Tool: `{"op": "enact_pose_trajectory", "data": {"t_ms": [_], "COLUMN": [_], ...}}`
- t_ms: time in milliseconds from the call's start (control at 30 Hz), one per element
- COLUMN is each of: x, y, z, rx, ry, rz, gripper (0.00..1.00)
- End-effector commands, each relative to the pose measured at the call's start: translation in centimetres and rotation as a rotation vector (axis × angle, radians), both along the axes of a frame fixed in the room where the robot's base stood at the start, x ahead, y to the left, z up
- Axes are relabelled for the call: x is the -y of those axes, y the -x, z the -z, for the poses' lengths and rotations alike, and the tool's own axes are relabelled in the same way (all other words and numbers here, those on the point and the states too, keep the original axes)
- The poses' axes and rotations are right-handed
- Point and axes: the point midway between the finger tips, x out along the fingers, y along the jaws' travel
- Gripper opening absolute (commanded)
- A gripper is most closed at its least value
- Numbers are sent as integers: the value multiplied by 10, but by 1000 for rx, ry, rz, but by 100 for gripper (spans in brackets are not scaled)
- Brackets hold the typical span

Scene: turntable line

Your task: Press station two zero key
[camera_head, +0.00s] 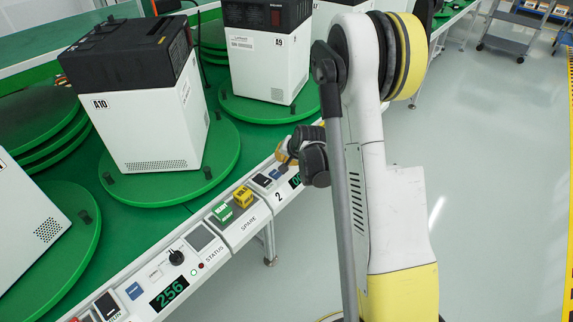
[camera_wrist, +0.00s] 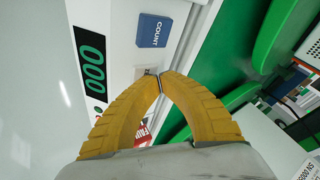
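Station two's panel, marked "2", shows in the head view with its blue COUNT key (camera_head: 275,174) and part of its display (camera_head: 295,181). In the wrist view the display (camera_wrist: 92,64) reads 000 in green, and the COUNT key (camera_wrist: 152,31) is in clear sight. A small pale key (camera_wrist: 147,71), probably the zero key, lies beside COUNT; my fingertips partly cover it and its label is unreadable. My gripper (camera_wrist: 160,79) has its yellow fingertips together with nothing between them, over or right beside this key. Contact cannot be told. My gripper (camera_head: 283,151) also shows in the head view.
A red FAULT label (camera_wrist: 143,132) is partly behind a finger. Station one's display (camera_head: 169,292) reads 256. White machines A10 (camera_head: 150,130) and A9 (camera_head: 262,67) stand on green turntables behind.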

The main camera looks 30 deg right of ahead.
Motion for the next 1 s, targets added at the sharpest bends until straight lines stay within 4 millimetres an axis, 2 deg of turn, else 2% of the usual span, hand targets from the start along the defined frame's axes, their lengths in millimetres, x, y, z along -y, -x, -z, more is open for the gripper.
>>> {"op": "enact_pose_trajectory", "data": {"t_ms": [367, 733, 1000], "x": [0, 0, 0], "y": [0, 0, 0], "z": [1, -16, -16], "rx": [0, 0, 0], "ry": [0, 0, 0], "rz": [0, 0, 0], "gripper": [0, 0, 0]}}
